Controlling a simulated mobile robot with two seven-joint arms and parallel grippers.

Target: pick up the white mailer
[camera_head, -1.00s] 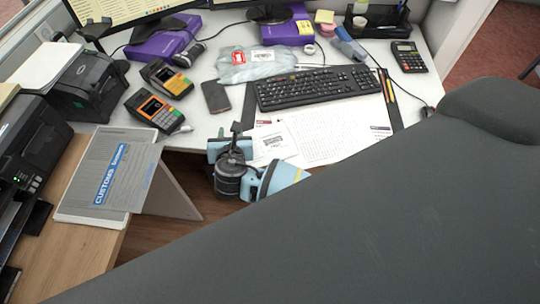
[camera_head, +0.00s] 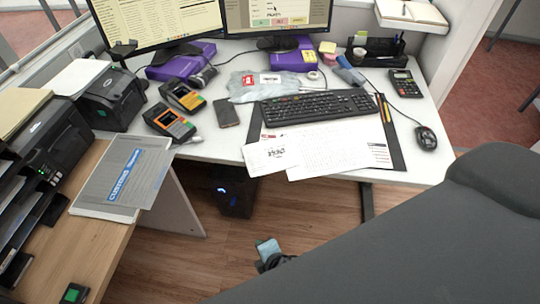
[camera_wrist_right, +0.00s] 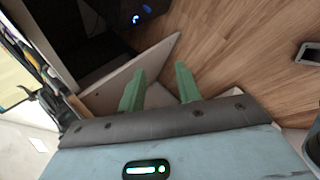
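The white mailer (camera_head: 262,86) is a crumpled, pale grey-white bag with a red label and a white label. It lies flat on the white desk, just behind the keyboard. My right gripper (camera_wrist_right: 160,90) shows in the right wrist view, its two green fingers apart with nothing between them. Wood floor and a desk side panel are beyond it, and the mailer is not in that view. In the head view, a small light blue and dark part, seemingly of my right arm, shows low over the floor, well apart from the mailer.
The black keyboard (camera_head: 319,107), papers (camera_head: 330,148) and phone (camera_head: 227,112) lie in front of and beside the mailer. Purple boxes (camera_head: 292,55) and monitors stand behind. Card terminals (camera_head: 168,122) are to the left. A large dark grey shape fills the lower right.

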